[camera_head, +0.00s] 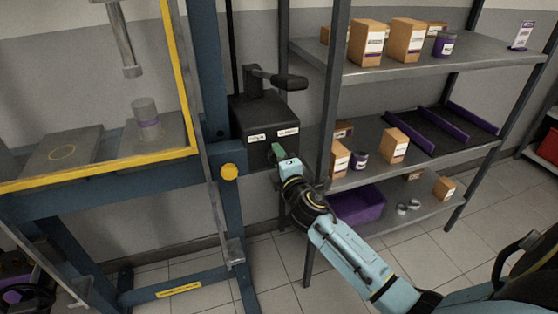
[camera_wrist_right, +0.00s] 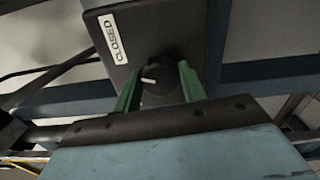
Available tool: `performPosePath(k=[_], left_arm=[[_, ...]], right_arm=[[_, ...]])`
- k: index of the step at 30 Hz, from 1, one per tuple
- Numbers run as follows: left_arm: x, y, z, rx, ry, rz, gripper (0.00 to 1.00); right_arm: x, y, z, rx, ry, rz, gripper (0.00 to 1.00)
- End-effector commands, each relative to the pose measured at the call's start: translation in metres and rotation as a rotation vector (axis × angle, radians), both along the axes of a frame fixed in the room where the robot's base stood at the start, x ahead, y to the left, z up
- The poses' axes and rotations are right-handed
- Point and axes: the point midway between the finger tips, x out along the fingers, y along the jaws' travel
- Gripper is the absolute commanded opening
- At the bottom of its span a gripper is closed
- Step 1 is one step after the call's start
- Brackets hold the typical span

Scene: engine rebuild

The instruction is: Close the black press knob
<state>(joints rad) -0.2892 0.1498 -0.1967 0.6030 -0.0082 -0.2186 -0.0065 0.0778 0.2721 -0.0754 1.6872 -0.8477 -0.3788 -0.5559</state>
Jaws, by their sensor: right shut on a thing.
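The black press knob (camera_wrist_right: 158,74) is round with a short white pointer mark, on the face of a black box (camera_head: 250,117) with a lever on top. In the wrist view the pointer points left, and a "CLOSED" label (camera_wrist_right: 113,38) is above and to the left. My right gripper (camera_head: 279,153) is at the front of the box in the head view. Its two green fingers stand on either side of the knob and are shut on it. In the head view the gripper hides the knob. My left gripper is not in view.
The blue press frame (camera_head: 215,110) with yellow edging stands left of the box. A grey metal shelf (camera_head: 372,178) with cartons and jars stands close on the right, its post near my arm. A purple bin (camera_head: 365,204) is low on it. Tiled floor lies in front.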

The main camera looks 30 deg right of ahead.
Motion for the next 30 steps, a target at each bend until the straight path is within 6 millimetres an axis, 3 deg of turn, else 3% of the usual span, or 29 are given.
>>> performPosePath(k=[12, 30], left_arm=[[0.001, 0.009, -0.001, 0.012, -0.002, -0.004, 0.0], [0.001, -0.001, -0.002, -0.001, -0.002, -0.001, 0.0]], right_arm=[[0.0, 0.0, -0.001, 0.202, -0.048, 0.0, 0.18], [0.0, 0.0, -0.001, 0.238, -0.055, 0.0, 0.18]])
